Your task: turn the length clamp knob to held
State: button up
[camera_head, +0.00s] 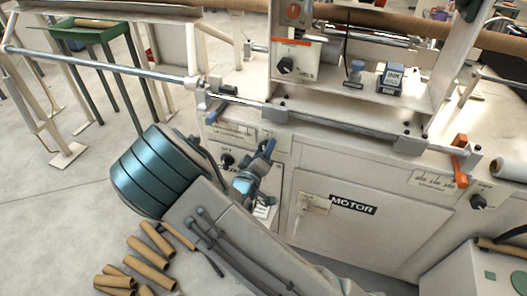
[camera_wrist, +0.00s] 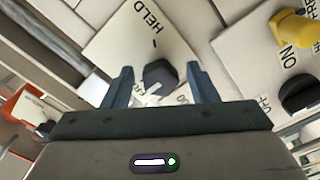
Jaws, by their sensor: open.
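The length clamp knob (camera_wrist: 160,74) is black and sits on a cream plate (camera_wrist: 108,48) marked HELD in the wrist view. HELD is on the side away from my gripper, with a small dark tick below it. The knob's white mark faces the near side, by a partly hidden label. My gripper (camera_wrist: 160,86) is open, with one finger on each side of the knob in the picture. I cannot tell whether either finger touches it.
A second black knob (camera_wrist: 298,95), marked ON, and a yellow part (camera_wrist: 296,27) are close on the right. An orange part (camera_wrist: 22,104) is at left. In the head view, the cream machine has a MOTOR door (camera_head: 370,232); cardboard tubes (camera_head: 150,252) lie on the floor.

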jog(key=c, duration=1)
jog(key=shift+m, duration=0.3)
jog(key=shift+w+a+m+b, duration=0.1)
jog(key=shift+a+m+b, duration=0.05)
jog(key=shift+m+b, duration=5.65)
jog(key=shift+a+m+b, duration=0.15)
jog(key=shift+m+b, duration=5.5)
jog(key=shift+m, duration=0.25)
